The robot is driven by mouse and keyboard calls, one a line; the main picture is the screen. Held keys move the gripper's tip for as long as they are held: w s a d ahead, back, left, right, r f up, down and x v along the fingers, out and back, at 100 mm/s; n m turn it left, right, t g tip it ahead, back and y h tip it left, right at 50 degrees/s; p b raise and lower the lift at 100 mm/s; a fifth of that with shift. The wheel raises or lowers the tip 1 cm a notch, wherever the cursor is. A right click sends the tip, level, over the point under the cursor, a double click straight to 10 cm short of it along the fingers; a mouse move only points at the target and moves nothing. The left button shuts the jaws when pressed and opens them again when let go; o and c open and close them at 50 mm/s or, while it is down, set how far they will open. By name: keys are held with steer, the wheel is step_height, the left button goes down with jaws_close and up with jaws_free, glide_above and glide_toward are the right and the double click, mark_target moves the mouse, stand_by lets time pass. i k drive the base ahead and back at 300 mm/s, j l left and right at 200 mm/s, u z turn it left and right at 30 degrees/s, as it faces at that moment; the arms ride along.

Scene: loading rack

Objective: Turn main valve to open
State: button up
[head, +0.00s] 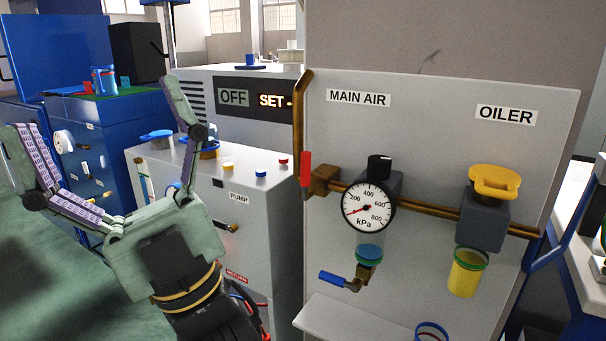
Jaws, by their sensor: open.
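The main valve (325,180) is a brass body on the panel under the MAIN AIR label. Its red handle (306,168) stands about upright, crosswise to the horizontal brass pipe (430,205) running right from the valve. My gripper (92,105) is at the left, its two fingers spread wide with nothing between them. It is apart from the handle, to its left, in front of the pump cabinet. The pressure gauge (368,207) right of the valve has its red needle pointing to the lower left, near the low end.
A blue-handled drain valve (335,281) hangs below the gauge. A yellow-topped oiler (487,215) is at the right. A bent brass pipe (299,105) runs along the panel's left edge.

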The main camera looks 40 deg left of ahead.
mark_target(307, 192)
steer(key=k+u, duration=0.1)
steer(key=u, duration=0.35)
steer(key=k+j+u, duration=0.1)
steer(key=u, duration=0.8)
steer(key=k+j+u, duration=0.1)
steer(key=u, duration=0.35)
steer(key=j, duration=0.1)
